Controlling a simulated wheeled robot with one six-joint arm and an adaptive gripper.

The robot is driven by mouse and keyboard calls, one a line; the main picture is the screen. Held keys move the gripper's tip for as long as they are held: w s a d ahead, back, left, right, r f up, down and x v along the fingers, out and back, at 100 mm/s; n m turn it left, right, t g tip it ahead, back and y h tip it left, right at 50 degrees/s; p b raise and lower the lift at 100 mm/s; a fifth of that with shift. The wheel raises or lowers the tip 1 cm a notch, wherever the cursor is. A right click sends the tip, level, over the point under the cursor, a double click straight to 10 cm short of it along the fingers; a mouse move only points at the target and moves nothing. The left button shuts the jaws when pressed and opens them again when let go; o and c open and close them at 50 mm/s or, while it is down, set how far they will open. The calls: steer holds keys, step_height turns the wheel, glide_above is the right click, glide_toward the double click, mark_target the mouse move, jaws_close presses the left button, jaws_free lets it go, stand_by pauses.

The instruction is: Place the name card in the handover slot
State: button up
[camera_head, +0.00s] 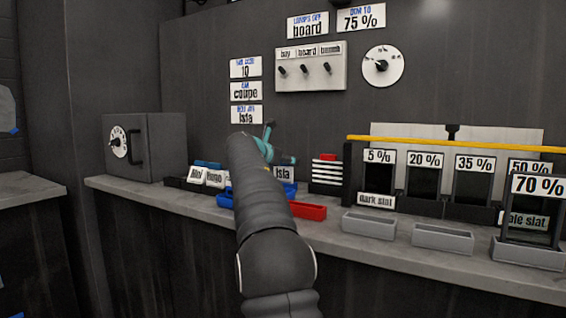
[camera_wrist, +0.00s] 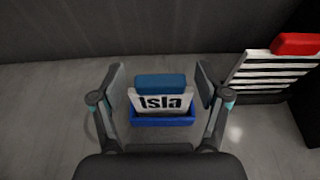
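The name card (camera_wrist: 160,102), lettered "Isla" with a blue block along its top, stands upright in a small blue tray (camera_wrist: 163,122). In the head view the card (camera_head: 284,173) shows on the counter just beyond my arm. My gripper (camera_wrist: 158,85) is open, with one finger on each side of the card and visible gaps between. In the head view my gripper (camera_head: 267,146) is partly hidden by my arm. No label marks a handover slot, so I cannot tell whether the blue tray is it.
Other name cards (camera_head: 214,178) stand left of my arm. A red tray (camera_head: 308,211) and a white slatted rack with red (camera_head: 327,174) are to the right. Further right are tint panels (camera_head: 424,176) and grey bins (camera_head: 442,238). A grey safe (camera_head: 145,147) stands at left.

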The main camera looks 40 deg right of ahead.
steer(key=v, duration=1.2)
steer(key=shift+b, duration=0.35)
steer(key=shift+w+r, duration=0.1)
